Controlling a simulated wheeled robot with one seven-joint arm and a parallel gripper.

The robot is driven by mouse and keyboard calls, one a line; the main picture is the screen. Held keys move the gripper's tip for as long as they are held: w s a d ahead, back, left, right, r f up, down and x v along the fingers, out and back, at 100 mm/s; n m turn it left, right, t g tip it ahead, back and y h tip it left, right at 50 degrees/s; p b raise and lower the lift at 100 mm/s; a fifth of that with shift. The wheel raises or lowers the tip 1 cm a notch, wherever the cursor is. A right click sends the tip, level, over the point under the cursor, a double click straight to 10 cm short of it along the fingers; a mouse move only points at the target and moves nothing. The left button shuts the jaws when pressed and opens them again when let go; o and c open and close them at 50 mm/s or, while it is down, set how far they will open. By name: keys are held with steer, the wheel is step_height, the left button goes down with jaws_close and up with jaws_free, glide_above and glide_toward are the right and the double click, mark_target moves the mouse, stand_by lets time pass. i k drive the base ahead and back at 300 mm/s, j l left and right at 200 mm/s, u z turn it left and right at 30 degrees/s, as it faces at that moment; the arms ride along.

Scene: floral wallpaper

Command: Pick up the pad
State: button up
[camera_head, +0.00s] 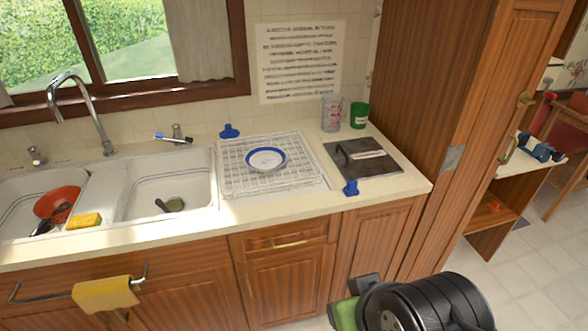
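No single thing is plainly a pad. A flat dark square thing (380,172) with a pale strip lies at the counter's right end. A small yellow block (84,221), like a sponge, sits by the sinks. My gripper (346,304) is at the bottom, low in front of the cabinets and well apart from the counter things. A green patch (345,314) shows between its dark finger parts; I cannot tell if it is a held thing or part of the gripper. My arm hides part of the gripper, and its opening is unclear.
A wire rack with a blue-rimmed plate (266,159) stands mid-counter. A glass (331,114) and green cup (359,115) stand behind. The left sink holds a red bowl (58,202).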

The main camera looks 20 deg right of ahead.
mark_target(351, 189)
steer(key=i+l+u, duration=0.15)
steer(key=l+u, duration=0.3)
steer(key=i+l+u, duration=0.1)
steer(key=l+u, duration=1.25)
steer(key=k+l+u, duration=0.15)
steer(key=l+u, duration=0.3)
steer(key=j, duration=0.1)
